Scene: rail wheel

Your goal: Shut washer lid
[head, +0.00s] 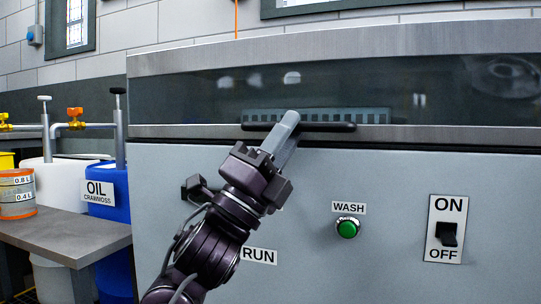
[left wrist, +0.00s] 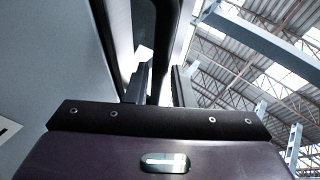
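The washer is the large grey machine filling most of the head view. Its lid (head: 200,95) has a long dark window in a metal frame and looks down over the machine, though I cannot tell whether it is fully closed. A black bar handle (head: 335,127) runs along the lid's lower edge. My left gripper (head: 286,126) is at the handle's middle, reaching up from below. In the left wrist view, the black handle (left wrist: 168,30) passes between the two close-set fingers, which look shut on it. My right gripper is in neither view.
The washer front carries a green WASH button (head: 347,228) and an ON/OFF switch (head: 449,234). At left, a grey table (head: 70,235) holds an orange-banded tin (head: 16,195). White (head: 58,185) and blue (head: 108,200) containers with pumps stand behind it.

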